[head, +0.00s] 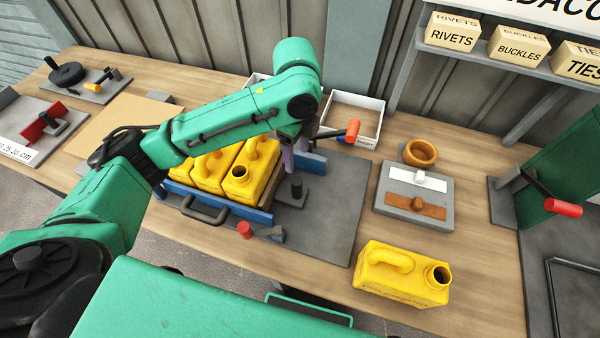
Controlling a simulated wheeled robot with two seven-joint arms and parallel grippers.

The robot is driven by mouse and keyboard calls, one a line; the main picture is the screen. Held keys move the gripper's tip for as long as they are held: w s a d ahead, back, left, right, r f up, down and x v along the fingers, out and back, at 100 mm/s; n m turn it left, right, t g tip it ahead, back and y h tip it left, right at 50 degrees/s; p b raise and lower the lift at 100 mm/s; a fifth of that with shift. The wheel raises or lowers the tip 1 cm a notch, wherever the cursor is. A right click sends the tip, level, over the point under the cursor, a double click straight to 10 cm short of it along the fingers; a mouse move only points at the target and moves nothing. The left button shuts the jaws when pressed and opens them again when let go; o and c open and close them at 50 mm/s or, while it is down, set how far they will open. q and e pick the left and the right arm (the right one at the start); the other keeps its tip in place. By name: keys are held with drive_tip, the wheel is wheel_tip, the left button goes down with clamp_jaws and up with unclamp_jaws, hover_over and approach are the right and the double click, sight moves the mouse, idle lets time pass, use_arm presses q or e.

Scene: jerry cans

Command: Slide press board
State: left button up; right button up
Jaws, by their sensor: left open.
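Several yellow jerry cans (244,180) stand side by side in a low frame. A blue board (180,188) with a dark handle (203,211) runs along the frame's near side. Another short blue board piece (312,164) shows at the far right end. I cannot tell for sure which is the press board. My left gripper (287,163) points down just right of the cans, near the short blue piece. It is open, and its fingertips are partly hidden, so contact is unclear. My right gripper is out of view.
A red-handled lever (350,131) stands behind the frame, and a red knob (244,230) is in front. A loose yellow jerry can (402,275) lies at the front right. The grey mat (335,210) is mostly clear there.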

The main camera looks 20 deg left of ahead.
sight(297, 184)
use_arm(q)
drive_tip(key=f, duration=0.1)
drive_tip(key=s+f, duration=0.1)
drive_tip(key=f, duration=0.2)
drive_tip(key=shift+s, duration=0.3)
wheel_tip(297, 184, down, 2)
drive_tip(key=shift+w+f+p, duration=0.15)
drive_tip(key=shift+f+p, duration=0.1)
drive_tip(key=shift+p, duration=0.05)
drive_tip(key=f, duration=0.3)
drive_tip(key=w+f, duration=0.1)
drive_tip(key=f, duration=0.1)
drive_tip(key=shift+f, duration=0.25)
drive_tip(key=shift+s+f, duration=0.1)
drive_tip(key=shift+f, duration=0.2)
drive_tip(key=shift+s, duration=0.1)
clamp_jaws()
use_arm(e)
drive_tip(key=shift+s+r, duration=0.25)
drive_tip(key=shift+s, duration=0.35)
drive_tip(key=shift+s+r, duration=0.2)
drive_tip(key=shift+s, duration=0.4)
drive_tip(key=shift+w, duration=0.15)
